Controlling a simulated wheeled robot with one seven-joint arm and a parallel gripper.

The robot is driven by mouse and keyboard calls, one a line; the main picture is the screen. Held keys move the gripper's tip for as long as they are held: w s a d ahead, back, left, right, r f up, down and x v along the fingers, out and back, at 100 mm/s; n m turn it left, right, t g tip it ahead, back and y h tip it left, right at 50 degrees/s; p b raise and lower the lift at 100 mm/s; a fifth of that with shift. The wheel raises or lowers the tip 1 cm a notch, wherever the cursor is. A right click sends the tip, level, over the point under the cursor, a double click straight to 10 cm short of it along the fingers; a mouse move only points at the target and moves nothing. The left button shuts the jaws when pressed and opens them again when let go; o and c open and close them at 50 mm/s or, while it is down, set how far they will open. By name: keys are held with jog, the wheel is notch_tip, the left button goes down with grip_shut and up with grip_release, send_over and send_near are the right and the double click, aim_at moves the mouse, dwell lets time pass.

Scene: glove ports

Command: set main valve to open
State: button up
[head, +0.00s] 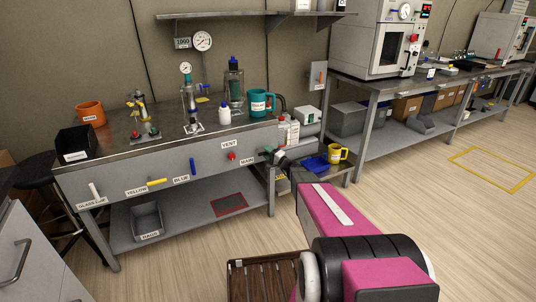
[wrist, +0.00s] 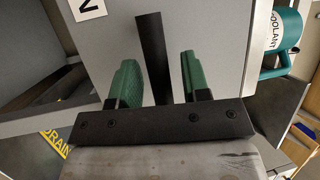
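The main valve's black lever (wrist: 151,50) shows in the wrist view as a dark bar between my two green finger pads. My gripper (wrist: 159,60) is open around the lever, with a gap visible on each side. The label MAIN (head: 247,162) is on the grey front panel in the head view, and my gripper (head: 274,156) is at the panel's right end beside it. The lever is hard to make out there. Part of a white label (wrist: 88,9) shows at the upper left of the wrist view.
The red vent knob (head: 231,156), blue lever (head: 193,166), yellow lever (head: 157,182) and white glass-line lever (head: 95,190) lie along the panel to the left. A teal coolant mug (head: 260,103) stands on the bench above. A yellow mug (head: 335,153) is right of my gripper.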

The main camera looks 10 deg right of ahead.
grip_shut()
jog(key=shift+n, duration=0.3)
jog(key=n, duration=0.1)
jog(key=r+n+g, duration=0.1)
jog(key=n, duration=0.1)
jog(key=shift+s+a+r+h, duration=0.1)
jog(key=shift+r+h, duration=0.1)
jog(key=shift+h, duration=0.1)
jog(key=n, duration=0.2)
jog(key=r+n+g+h, duration=0.1)
jog(key=n, duration=0.1)
jog(key=shift+s+a+r+g, duration=0.2)
jog(key=shift+a+g, duration=0.1)
jog(key=shift+a, duration=0.1)
jog(key=n+h, duration=0.1)
jog(key=n, duration=0.1)
jog(key=a+r+n+h, duration=0.1)
jog(key=shift+s+a+n+g, duration=0.15)
jog(key=shift+n+g, duration=0.25)
jog(key=shift+s+a+r+n+h, duration=0.15)
jog(key=shift+a+n+h, duration=0.25)
jog(key=shift+n+h, duration=0.45)
jog(key=shift+s+a+n+h, duration=0.1)
jog(key=shift+a+n+h, duration=0.3)
jog(key=shift+n+h, duration=0.4)
